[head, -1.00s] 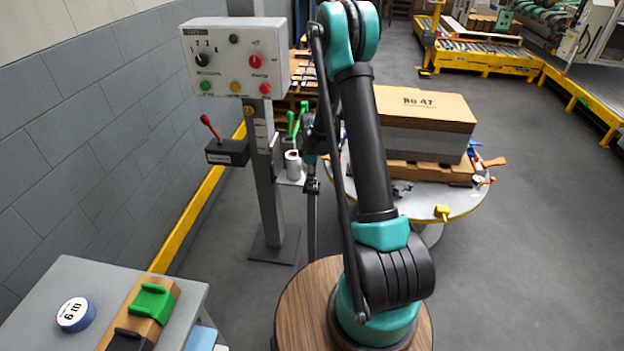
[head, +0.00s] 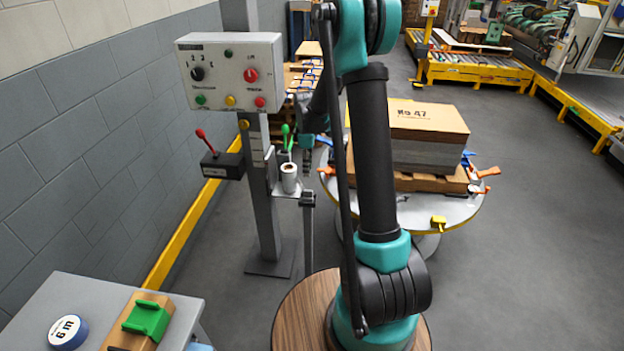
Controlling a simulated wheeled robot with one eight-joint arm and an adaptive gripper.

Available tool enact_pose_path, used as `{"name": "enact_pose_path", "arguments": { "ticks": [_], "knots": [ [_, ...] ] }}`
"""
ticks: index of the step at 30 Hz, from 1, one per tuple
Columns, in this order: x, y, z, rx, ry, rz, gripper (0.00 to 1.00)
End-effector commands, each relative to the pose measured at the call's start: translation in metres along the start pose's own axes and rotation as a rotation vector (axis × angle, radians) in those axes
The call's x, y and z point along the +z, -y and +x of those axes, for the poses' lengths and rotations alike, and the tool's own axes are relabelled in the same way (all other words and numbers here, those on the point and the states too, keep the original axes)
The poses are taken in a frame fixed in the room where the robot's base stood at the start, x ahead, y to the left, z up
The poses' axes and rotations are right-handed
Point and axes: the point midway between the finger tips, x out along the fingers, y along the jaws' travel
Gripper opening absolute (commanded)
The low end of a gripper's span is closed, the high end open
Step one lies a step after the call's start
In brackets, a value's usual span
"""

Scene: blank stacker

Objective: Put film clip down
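My gripper (head: 307,160) is at the far end of my arm, left of the arm's dark upright link. It is small, dark and partly hidden, so its fingers and anything between them cannot be made out. It appears close to the right side of a small shelf on the grey post. On that shelf are a pale roll (head: 289,179) and a green-handled item (head: 288,138) rising from a dark holder. I cannot tell which small item is the film clip. Small coloured clips, orange (head: 487,172) and yellow (head: 438,222), sit at the edge of the round table (head: 455,208).
A control panel (head: 229,73) and a red lever (head: 205,141) are on the post. A grey bench (head: 70,295) with a tape roll (head: 68,332) stands lower left. Open floor lies at right.

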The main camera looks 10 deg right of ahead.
Motion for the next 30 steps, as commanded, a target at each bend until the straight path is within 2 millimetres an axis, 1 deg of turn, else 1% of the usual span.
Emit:
{"name": "enact_pose_path", "arguments": {
  "ticks": [2,5,8,12,16,19,23,27,30],
  "knots": [
    [0.004,0.006,-0.006,0.006,-0.003,0.024,0.32],
    [0.013,0.021,-0.018,0.025,-0.012,0.094,0.32],
    [0.025,0.044,-0.034,0.053,-0.028,0.204,0.32],
    [0.045,0.08,-0.052,0.093,-0.06,0.374,0.32],
    [0.062,0.115,-0.063,0.127,-0.094,0.531,0.32],
    [0.076,0.143,-0.068,0.151,-0.125,0.652,0.32],
    [0.093,0.179,-0.069,0.178,-0.168,0.807,0.32],
    [0.11,0.218,-0.065,0.202,-0.222,0.971,0.32],
    [0.12,0.241,-0.059,0.214,-0.258,1.075,0.32]
  ]
}}
